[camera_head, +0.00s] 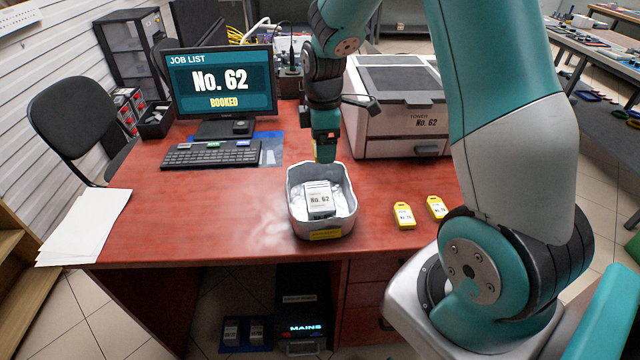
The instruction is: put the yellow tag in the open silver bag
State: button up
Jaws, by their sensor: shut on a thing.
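The open silver bag (296,212) stands on the red desk, with a yellow label on its front. A grey-white block marked No. 62 (319,201) sits inside it. Two yellow tags lie flat on the desk to the right of the bag, one nearer (403,215) and one farther right (437,207). My gripper (325,158) points down at the bag's back rim. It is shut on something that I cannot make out. Whether its tip touches the rim is unclear.
A grey-white machine marked No. 62 (405,120) stands behind the tags. A monitor (221,85) reading No. 62 BOOKED and a keyboard (211,153) stand at the left. White papers (85,225) lie on the desk's left corner. The desk left of the bag is clear.

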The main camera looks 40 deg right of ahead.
aim_at(323, 193)
notch_tip(323, 193, down, 12)
jog(key=shift+f+p, duration=0.15)
jog(key=shift+p, duration=0.15)
jog(key=shift+f, duration=0.15)
jog(key=o, duration=0.8)
notch_tip(323, 193, up, 12)
jog(key=shift+f+b, duration=0.1)
jog(key=shift+b, duration=0.45)
jog(key=s+a+r+m+y, duration=0.1)
jog(key=s+a+r, duration=0.2)
jog(key=a+r, duration=0.4)
jog(key=s+a+r+m+y, duration=0.1)
jog(key=s+a+r, duration=0.1)
jog(key=s+a, duration=0.3)
jog(key=s+a+r+m+y, duration=0.1)
jog(key=s+a+r, duration=0.2)
jog(key=s+a, duration=0.2)
jog(key=s+a+r+m+y, duration=0.1)
jog(key=s+a+r+m, duration=0.1)
jog(key=s+a, duration=0.3)
jog(key=shift+s+a+r, duration=0.15)
jog(key=shift+s, duration=0.9)
jog(key=shift+s+a+r, duration=0.1)
jog(key=shift+s+r, duration=0.05)
jog(key=shift+s, duration=0.9)
